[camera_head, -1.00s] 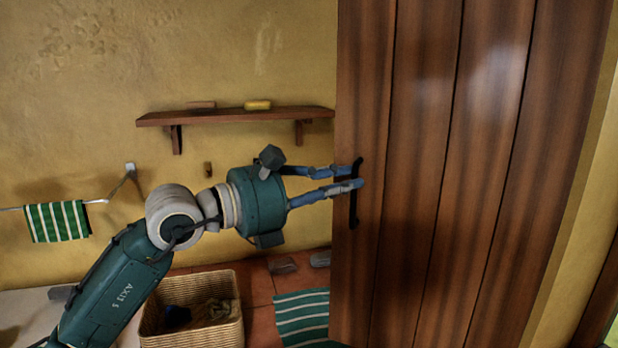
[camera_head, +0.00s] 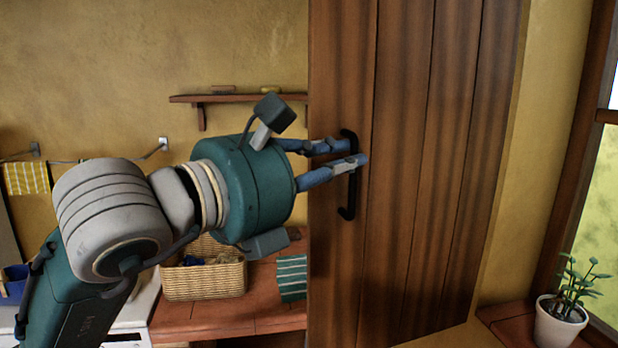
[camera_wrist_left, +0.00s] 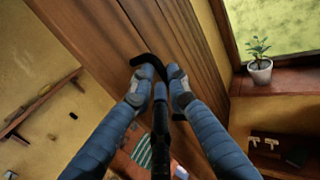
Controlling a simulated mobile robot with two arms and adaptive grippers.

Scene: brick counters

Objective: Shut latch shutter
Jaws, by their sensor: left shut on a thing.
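The shutter (camera_head: 405,200) is a tall panel of dark brown wooden planks, standing out from the yellow wall. It also shows in the left wrist view (camera_wrist_left: 190,50). A black bar handle (camera_head: 348,205) is fixed upright near its left edge. My left gripper (camera_head: 358,153) is shut on the handle, with its blue fingers on either side of the bar. In the left wrist view the fingers (camera_wrist_left: 160,82) close around the handle (camera_wrist_left: 148,60), whose upper end curves out above them. No latch can be made out. My right gripper is not in view.
A potted plant (camera_head: 559,315) stands on the sill at right, by the window (camera_head: 603,210). A wicker basket (camera_head: 205,281) and a striped green cloth (camera_head: 291,278) are on the red tiled counter (camera_head: 225,318). A wooden shelf (camera_head: 235,98) is on the back wall.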

